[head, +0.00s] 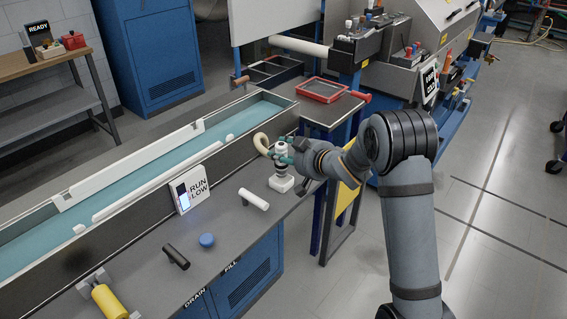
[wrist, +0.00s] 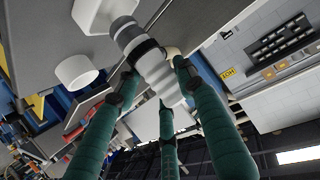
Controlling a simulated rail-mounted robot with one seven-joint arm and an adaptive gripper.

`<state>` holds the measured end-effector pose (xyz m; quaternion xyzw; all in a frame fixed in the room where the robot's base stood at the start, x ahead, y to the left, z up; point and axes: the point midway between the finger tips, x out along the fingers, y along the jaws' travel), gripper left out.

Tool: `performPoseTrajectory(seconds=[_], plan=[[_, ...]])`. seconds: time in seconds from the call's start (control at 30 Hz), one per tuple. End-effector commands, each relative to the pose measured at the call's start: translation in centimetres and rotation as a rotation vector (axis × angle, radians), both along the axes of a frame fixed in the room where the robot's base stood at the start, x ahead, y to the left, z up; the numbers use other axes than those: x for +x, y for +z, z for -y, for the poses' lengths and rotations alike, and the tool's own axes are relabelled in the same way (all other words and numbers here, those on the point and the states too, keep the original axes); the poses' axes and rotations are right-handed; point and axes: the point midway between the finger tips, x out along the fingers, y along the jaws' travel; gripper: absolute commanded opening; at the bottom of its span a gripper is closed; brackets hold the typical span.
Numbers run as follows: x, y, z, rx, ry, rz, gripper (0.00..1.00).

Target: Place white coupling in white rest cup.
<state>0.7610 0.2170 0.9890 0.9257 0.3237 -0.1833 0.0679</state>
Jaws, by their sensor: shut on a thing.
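The white coupling (head: 282,150) is upright in my gripper (head: 284,158) at the bench's right end, with a cream hose (head: 261,143) curving off its left side. In the wrist view, the green fingers of my gripper (wrist: 160,88) close around the white and grey coupling (wrist: 150,62). The white rest cup (head: 281,184) is a squarish block directly below the coupling; it also shows at the top of the wrist view (wrist: 95,14). The coupling's lower end meets or overlaps the cup in both views. I cannot tell whether it is seated inside.
A RUN LOW sign (head: 191,190) stands by the teal trough (head: 140,163). A red tray (head: 321,90) lies behind my gripper.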

Motion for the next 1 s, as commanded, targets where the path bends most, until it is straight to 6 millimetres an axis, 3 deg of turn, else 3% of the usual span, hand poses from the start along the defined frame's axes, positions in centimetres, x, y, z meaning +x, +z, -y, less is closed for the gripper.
performPoseTrajectory(seconds=[0.3, 0.77, 0.8, 1.0], plan=[[0.0, -3.9, 0.0, -0.002, -0.001, -0.001, 0.08], [0.0, -4.5, 0.0, 0.0, -0.001, 0.002, 0.08], [0.0, -4.4, 0.0, -0.001, -0.001, -0.001, 0.4], [0.0, -4.4, 0.0, -0.001, -0.001, -0.001, 0.52]])
